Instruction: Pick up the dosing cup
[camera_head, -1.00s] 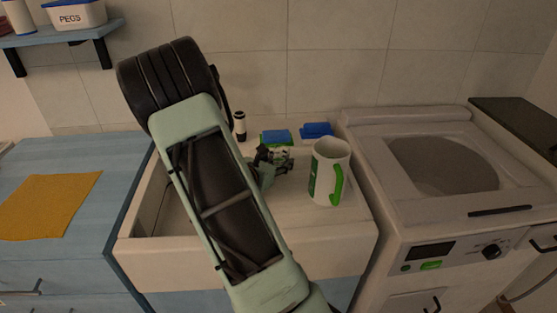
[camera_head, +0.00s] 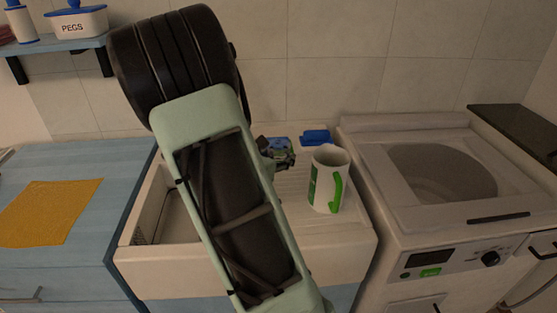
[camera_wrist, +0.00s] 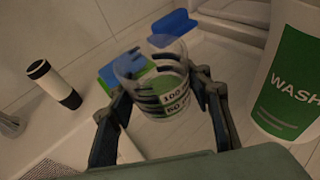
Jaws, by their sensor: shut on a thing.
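The dosing cup (camera_wrist: 158,88) is a clear, see-through cup with dark level marks and numbers. It shows in the wrist view between the two fingers of my gripper (camera_wrist: 160,100), which is shut on it. In the head view my gripper (camera_head: 276,153) shows small behind my arm, above the sink's back part. The cup cannot be made out clearly there.
Blue sponges (camera_head: 316,136) lie at the back. A dark-and-white bottle (camera_wrist: 52,82) is at left. The washing machine (camera_head: 430,215) stands right of the sink (camera_head: 250,258).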

